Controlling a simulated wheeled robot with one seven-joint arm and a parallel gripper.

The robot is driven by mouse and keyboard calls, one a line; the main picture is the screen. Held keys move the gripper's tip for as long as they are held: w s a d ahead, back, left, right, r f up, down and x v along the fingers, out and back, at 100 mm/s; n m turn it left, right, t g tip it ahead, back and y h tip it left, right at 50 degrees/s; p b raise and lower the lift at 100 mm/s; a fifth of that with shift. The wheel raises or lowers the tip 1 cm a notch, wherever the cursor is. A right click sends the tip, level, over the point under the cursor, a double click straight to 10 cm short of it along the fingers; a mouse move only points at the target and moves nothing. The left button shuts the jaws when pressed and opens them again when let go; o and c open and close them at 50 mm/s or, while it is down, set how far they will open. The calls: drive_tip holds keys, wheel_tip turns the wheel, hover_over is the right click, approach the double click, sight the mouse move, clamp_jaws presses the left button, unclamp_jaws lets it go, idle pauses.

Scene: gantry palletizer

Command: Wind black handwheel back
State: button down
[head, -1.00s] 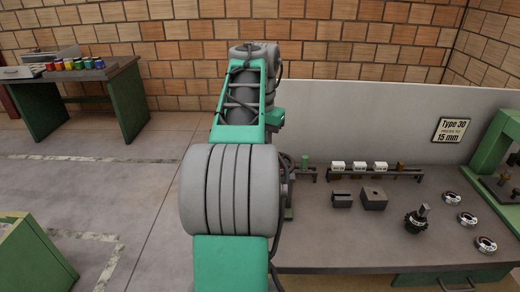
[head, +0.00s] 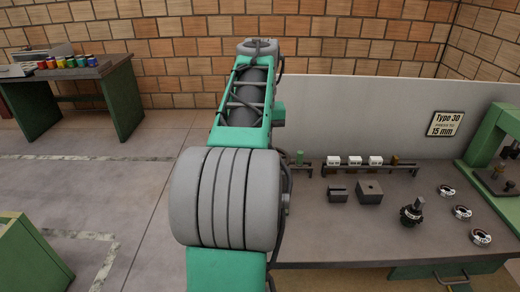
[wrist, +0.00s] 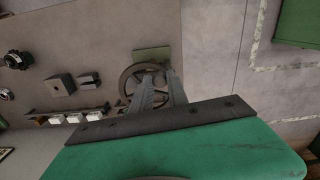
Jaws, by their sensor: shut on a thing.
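The black handwheel (wrist: 123,82) shows in the wrist view as a dark spoked ring next to a green block (wrist: 151,54). In the head view my arm hides it. My gripper (wrist: 158,74) reaches over the wheel, with its two grey fingers across the right part of the ring. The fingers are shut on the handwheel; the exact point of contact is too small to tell.
The bench (head: 330,240) carries a rail (head: 310,168) with white blocks, two dark blocks (head: 369,191), a black knobbed tool (head: 411,212) and several ring parts (head: 461,212). A green press (head: 490,140) stands at right. A sign (head: 446,123) reads "Type 30 15 mm". Floor at left is open.

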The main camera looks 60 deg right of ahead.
drive_tip(key=c, duration=1.3)
unclamp_jaws()
drive_tip(key=shift+r+p, duration=0.6)
drive_tip(key=shift+r, duration=3.3)
